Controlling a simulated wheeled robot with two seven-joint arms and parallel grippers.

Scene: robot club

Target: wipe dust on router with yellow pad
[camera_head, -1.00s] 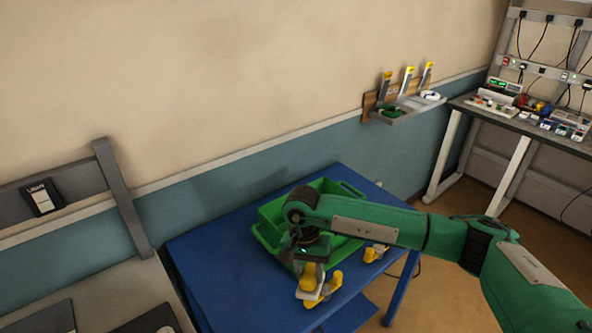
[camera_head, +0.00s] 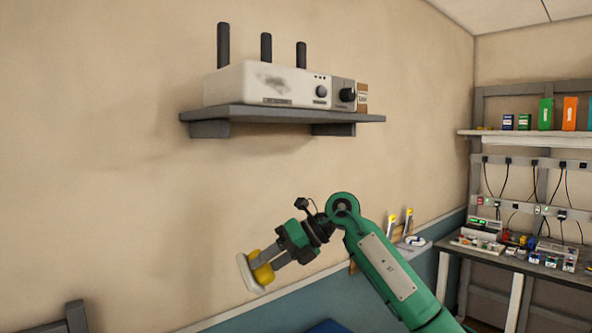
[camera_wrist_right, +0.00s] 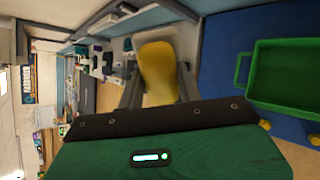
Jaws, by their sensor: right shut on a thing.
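The white router (camera_head: 270,84) with three dark antennas stands on a grey wall shelf, upper left of centre in the head view. A dark smudge of dust (camera_head: 272,83) is on its front face, left of two black knobs. My right gripper (camera_head: 262,268) is below the shelf, apart from the router, and is shut on the yellow pad (camera_head: 263,272). The pad has a pale, whitish base facing left. In the right wrist view the yellow pad (camera_wrist_right: 157,72) sits between the fingers. My left gripper is not in view.
The grey shelf (camera_head: 285,115) juts from the wall above my gripper. A workbench (camera_head: 520,262) with electronics stands at right. The wall below the shelf is clear.

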